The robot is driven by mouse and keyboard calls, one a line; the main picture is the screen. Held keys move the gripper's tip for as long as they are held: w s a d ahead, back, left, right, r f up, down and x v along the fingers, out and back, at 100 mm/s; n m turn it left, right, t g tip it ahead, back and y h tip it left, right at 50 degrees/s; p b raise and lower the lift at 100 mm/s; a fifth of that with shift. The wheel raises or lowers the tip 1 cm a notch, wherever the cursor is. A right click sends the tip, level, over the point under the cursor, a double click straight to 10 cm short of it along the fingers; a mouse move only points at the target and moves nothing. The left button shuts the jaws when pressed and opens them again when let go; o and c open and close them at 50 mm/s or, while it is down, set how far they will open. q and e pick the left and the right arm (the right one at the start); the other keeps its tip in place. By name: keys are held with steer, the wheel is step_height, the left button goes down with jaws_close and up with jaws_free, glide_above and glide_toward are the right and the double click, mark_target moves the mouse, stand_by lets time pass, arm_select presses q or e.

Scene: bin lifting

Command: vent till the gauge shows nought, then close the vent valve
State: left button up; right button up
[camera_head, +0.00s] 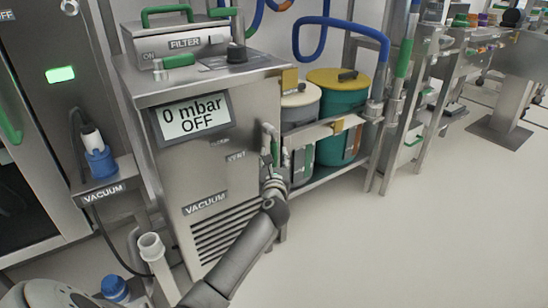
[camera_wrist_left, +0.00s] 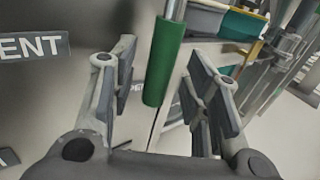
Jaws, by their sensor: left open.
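The gauge (camera_head: 195,117) is the display on the front of the steel vacuum unit, and it reads "0 mbar OFF". The vent valve's green handle (camera_head: 275,150) is at the unit's right front edge, beside the VENT label (camera_head: 237,156). In the left wrist view the green handle (camera_wrist_left: 164,60) hangs roughly upright from a metal stem, between the fingers. My left gripper (camera_head: 272,162) is open around the handle, with a gap to each finger; it also shows in the left wrist view (camera_wrist_left: 158,85). The valve body is mostly hidden. My right gripper is out of view.
Right of the unit a low shelf (camera_head: 325,178) holds a white-lidded container (camera_head: 299,97) and a green bin with a yellow lid (camera_head: 338,80). A blue hose (camera_head: 345,27) arches above them. A steel cabinet (camera_head: 35,190) stands at left.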

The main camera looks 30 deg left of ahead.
arm_select(q)
steer(key=shift+b+x, duration=0.3)
steer(key=shift+x, duration=0.95)
steer(key=shift+c, duration=0.2)
jaws_close()
